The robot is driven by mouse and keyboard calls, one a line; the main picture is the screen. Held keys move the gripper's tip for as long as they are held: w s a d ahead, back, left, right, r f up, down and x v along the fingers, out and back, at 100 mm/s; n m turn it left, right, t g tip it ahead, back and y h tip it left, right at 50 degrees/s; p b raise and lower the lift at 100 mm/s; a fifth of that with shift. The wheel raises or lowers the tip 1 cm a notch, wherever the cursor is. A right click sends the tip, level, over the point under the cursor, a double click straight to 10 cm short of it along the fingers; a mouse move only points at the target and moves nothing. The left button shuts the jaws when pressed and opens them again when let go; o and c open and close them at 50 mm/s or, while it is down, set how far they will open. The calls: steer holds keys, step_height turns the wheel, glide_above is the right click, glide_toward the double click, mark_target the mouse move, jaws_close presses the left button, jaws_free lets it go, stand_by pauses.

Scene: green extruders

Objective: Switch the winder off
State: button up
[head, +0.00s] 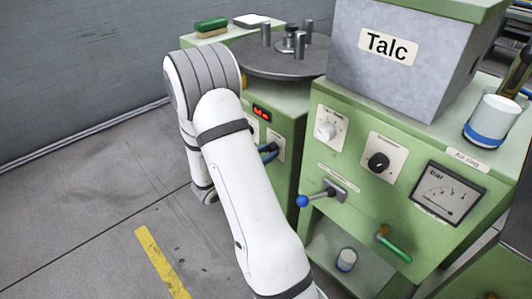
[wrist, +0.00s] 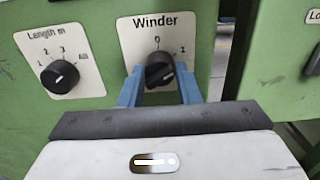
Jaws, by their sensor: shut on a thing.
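The winder switch (wrist: 159,72) is a black rotary knob on a white plate marked "Winder", with 0 at the top and I at the right. A pale line on the knob appears to slant toward the upper right, on the I side, but the fingers partly hide the knob. My gripper (wrist: 159,88) has its two blue fingers on either side of the knob and is shut on it. In the head view my gripper (head: 268,152) is at the front of the left green machine (head: 290,115), and the knob is mostly hidden there.
Left of the switch is a "Length m" knob (wrist: 60,78). In the head view, a red display (head: 262,113) sits above my gripper. To the right, a green machine (head: 345,165) has a blue-tipped lever (head: 303,201) sticking out. Open floor (head: 90,220) lies left.

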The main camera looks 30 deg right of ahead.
steer(key=shift+c, duration=0.6)
steer(key=shift+r+n+p, duration=0.15)
steer(key=shift+n+p, duration=0.15)
steer(key=shift+p, duration=0.3)
steer(key=shift+r+n+p, duration=0.15)
steer(key=shift+n+p, duration=0.35)
steer(key=shift+p, duration=0.45)
steer(key=n+p, duration=0.3)
steer(key=p, duration=0.1)
steer(key=shift+p, duration=0.4)
steer(key=n+p, duration=0.4)
steer(key=shift+n+p, duration=1.5)
steer(key=shift+n, duration=0.1)
steer(key=shift+s+f, duration=0.1)
steer(key=shift+f, duration=0.15)
